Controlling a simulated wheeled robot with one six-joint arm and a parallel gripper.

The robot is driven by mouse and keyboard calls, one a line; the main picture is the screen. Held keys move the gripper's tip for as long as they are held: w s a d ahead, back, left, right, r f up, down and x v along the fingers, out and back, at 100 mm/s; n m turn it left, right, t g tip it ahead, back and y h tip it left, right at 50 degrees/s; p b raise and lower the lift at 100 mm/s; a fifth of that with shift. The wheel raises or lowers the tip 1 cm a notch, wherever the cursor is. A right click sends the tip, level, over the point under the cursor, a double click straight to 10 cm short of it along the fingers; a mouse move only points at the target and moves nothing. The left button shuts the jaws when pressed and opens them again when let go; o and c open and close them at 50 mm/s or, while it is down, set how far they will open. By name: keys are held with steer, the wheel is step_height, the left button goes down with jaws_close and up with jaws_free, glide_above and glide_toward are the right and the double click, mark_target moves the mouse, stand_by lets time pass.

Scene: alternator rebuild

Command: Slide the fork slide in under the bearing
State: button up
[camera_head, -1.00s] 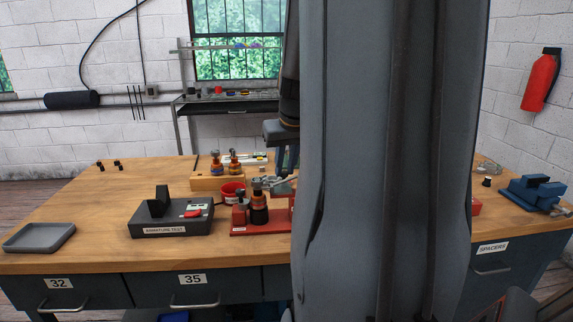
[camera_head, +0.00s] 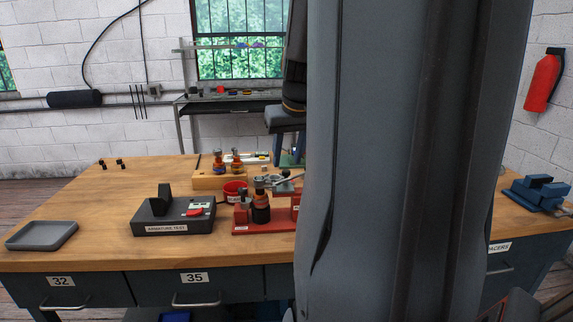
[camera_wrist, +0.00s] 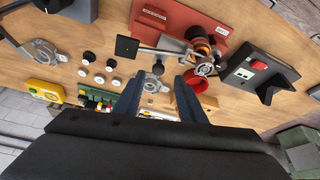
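A red fixture (camera_wrist: 170,25) stands on the bench, also in the head view (camera_head: 250,230). An armature with copper windings (camera_wrist: 198,40) stands upright on it, also in the head view (camera_head: 261,212). A silvery ring at its end, seemingly the bearing (camera_wrist: 204,69), faces the wrist camera. A silver bar with a black square end (camera_wrist: 127,47), seemingly the fork slide, reaches from the left towards the armature. I cannot tell whether its tip is under the bearing. My gripper (camera_wrist: 160,88) is open, its fingers apart over the bench and below the bar in the wrist view. My arm hides it in the head view.
A red cup (camera_wrist: 196,84) is close by the right finger. A dark armature tester (camera_wrist: 258,72) stands to the right. Small round parts (camera_wrist: 98,68) and a silver housing (camera_wrist: 40,52) lie left. A grey tray (camera_head: 41,236) is at the bench's left, with bare wood around it.

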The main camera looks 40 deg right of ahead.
steer(key=shift+v, duration=2.1)
